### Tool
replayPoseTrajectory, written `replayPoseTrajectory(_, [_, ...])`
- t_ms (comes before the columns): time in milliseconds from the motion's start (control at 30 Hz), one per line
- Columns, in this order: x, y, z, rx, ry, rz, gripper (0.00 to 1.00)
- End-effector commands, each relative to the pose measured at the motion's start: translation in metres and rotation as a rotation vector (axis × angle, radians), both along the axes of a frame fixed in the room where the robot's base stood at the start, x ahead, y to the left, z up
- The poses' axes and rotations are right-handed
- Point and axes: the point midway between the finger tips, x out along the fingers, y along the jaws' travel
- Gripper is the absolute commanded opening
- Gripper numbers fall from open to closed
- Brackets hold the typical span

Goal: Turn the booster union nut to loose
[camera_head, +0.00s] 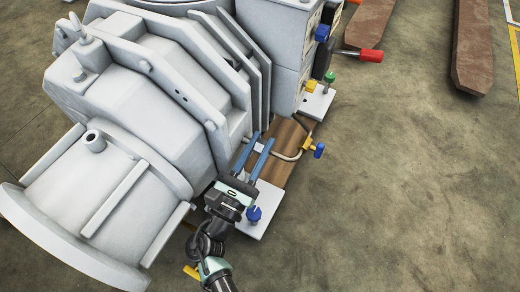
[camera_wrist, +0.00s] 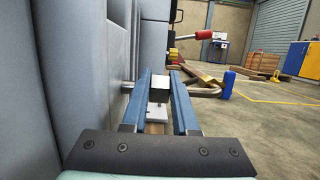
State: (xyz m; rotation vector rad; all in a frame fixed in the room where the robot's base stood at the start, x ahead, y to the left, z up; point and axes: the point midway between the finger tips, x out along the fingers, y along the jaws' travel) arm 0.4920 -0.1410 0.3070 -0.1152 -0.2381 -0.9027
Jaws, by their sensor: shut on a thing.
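My gripper (camera_head: 262,138) has two blue fingers and reaches in beside the large grey vacuum pump (camera_head: 150,80). Its fingers are shut on a small squarish grey block, which appears to be the booster union nut (camera_wrist: 160,88); it also shows as a pale patch in the head view (camera_head: 259,147). A thin bent metal pipe (camera_head: 290,157) runs from near the fingers to a yellow and blue valve (camera_head: 309,145). Whether the nut is loose or tight cannot be told.
The pump wall stands close on the left. A blue knob (camera_head: 254,214) on a white plate (camera_head: 268,203) is beside my wrist. Yellow (camera_head: 311,87) and green (camera_head: 329,77) knobs and a red handle (camera_head: 371,56) lie beyond. Floor (camera_head: 410,200) to the right is clear.

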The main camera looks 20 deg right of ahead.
Motion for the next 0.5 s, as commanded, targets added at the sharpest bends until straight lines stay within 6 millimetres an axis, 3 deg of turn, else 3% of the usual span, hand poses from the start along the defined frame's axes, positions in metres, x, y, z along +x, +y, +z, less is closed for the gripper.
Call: replayPoseTrajectory(500, [-0.0006,0.0013,-0.0018,-0.131,-0.100,0.002,0.00])
